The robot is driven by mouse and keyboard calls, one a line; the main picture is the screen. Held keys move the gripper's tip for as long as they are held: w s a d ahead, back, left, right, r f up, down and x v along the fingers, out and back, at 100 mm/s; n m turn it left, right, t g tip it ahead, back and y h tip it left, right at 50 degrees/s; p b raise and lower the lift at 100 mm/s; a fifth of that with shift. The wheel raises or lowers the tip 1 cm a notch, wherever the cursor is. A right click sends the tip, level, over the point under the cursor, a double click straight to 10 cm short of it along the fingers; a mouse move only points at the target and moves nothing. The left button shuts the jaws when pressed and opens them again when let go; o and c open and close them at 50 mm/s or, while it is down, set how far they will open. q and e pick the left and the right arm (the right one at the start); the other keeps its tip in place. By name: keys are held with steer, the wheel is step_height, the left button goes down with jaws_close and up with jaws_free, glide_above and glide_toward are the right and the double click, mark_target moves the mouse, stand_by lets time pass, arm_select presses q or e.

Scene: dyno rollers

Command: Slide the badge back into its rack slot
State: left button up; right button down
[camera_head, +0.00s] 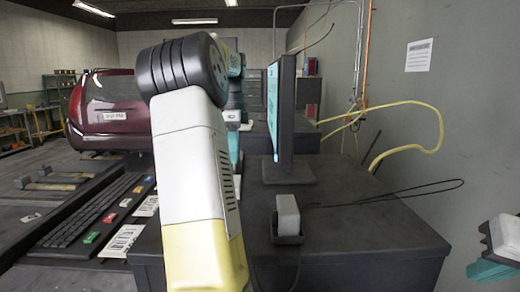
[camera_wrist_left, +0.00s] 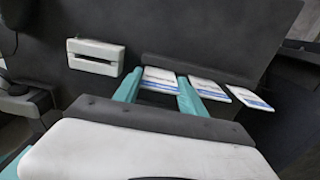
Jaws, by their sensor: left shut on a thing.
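In the left wrist view, my left gripper (camera_wrist_left: 160,75) has its two teal fingers on either side of a white badge (camera_wrist_left: 158,86) with blue print, and is shut on it. A second badge (camera_wrist_left: 208,87) lies just right of the right finger, and a third (camera_wrist_left: 250,98) is further right. A dark strip (camera_wrist_left: 195,67) runs along the badges' far ends; I cannot tell whether the held badge is inside a slot. In the head view my left arm hides its gripper. My right gripper (camera_head: 497,252) is partly in view at the right edge; its jaws are unclear.
A white slotted box (camera_wrist_left: 95,57) is left of the badges. In the head view, a dark bench (camera_head: 350,225) carries a monitor (camera_head: 280,110) and a white block in a black holder (camera_head: 287,215). A keyboard (camera_head: 90,215) and printed cards (camera_head: 122,241) are at left. A red car (camera_head: 105,105) stands behind.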

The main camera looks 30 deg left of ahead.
arm_select(q)
steer(key=shift+f, duration=0.5)
steer(key=o, duration=1.2)
step_height(320, 180, up, 7)
steer(key=shift+r, duration=0.4)
steer(key=shift+s, duration=0.1)
